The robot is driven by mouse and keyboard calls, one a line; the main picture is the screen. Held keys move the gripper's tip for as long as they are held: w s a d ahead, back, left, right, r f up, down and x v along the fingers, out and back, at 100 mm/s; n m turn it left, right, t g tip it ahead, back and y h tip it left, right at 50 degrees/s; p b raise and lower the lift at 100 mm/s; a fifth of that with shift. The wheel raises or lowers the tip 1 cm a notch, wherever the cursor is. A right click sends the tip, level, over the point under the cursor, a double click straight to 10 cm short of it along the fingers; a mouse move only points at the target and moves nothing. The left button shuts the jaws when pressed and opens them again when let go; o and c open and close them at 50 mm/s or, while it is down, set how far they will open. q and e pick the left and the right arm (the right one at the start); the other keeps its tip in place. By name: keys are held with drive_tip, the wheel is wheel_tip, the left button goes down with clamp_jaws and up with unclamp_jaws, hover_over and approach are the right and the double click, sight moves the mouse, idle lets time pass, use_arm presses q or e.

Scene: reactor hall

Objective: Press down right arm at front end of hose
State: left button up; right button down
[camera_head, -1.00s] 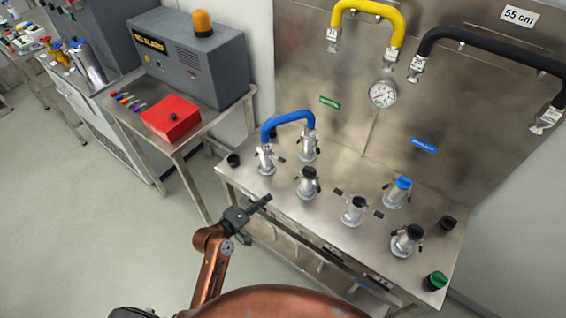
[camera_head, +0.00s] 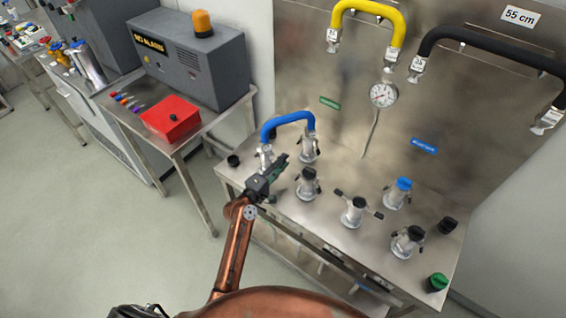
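The blue hose (camera_head: 286,119) arches between two metal couplings on the steel bench. Its front end sits on the front coupling (camera_head: 265,151); the other end sits on the coupling behind and to the right (camera_head: 309,150). My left gripper (camera_head: 281,161) is at the front coupling, its fingers pointing up and to the right. It overlaps the coupling's lower right side and hides the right arm there; I cannot tell whether it touches. The fingers look close together, but whether they are open or shut is unclear. My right gripper is not in view.
A black-capped coupling (camera_head: 308,184) stands close to the right of the gripper. Further right are a coupling with side arms (camera_head: 354,211), a blue-capped one (camera_head: 398,192) and another black-capped one (camera_head: 407,240). A black knob (camera_head: 233,161) is at the bench's left edge.

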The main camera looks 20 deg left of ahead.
use_arm(q)
drive_tip(key=shift+w, duration=0.25)
drive_tip(key=shift+c, duration=0.7)
clamp_jaws()
